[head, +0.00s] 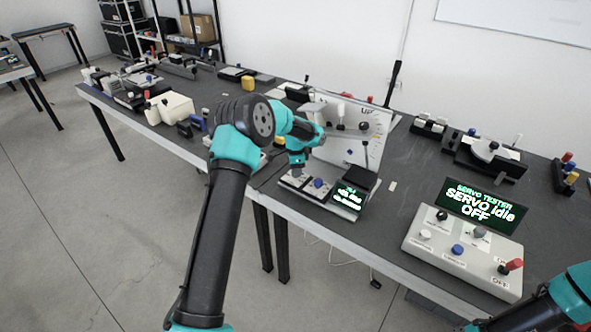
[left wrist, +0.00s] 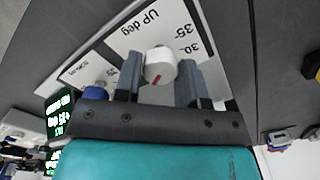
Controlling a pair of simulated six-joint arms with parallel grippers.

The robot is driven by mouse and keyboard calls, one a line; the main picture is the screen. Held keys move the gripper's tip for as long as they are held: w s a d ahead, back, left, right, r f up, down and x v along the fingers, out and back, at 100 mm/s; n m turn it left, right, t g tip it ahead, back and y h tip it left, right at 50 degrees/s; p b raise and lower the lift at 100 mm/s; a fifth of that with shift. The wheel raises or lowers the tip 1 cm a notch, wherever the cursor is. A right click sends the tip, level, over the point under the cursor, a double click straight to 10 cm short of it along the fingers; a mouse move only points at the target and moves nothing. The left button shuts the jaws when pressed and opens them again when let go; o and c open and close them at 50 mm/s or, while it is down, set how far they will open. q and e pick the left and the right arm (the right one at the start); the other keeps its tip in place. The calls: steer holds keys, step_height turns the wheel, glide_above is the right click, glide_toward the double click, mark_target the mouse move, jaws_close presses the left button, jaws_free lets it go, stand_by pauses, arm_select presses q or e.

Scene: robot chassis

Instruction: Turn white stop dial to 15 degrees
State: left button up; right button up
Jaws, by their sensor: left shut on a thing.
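The white stop dial (left wrist: 160,62), a rounded white knob with a red mark, sits on a white panel printed "UP deg" with 30 and 35 on its scale. My left gripper (left wrist: 159,80) has one grey finger on each side of the dial and is shut on it. The red mark slants across the dial's near face. In the head view the white panel (head: 374,113) stands tilted on the bench, and my left arm reaches to its left part. The dial's scale pointer is hard to read there. My right gripper is out of view; only part of its arm shows at the lower right.
A blue knob (left wrist: 95,93) sits left of the dial in the left wrist view. A box with a green display (head: 349,196) stands below the panel. A servo tester (head: 462,262) is to the right.

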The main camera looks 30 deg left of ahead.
arm_select(q)
steer(key=shift+m, duration=0.4)
steer(key=o, duration=0.9)
steer(key=shift+r, duration=0.1)
step_height(320, 180, up, 17)
steer(key=shift+r, duration=0.15)
stand_by(0.6)
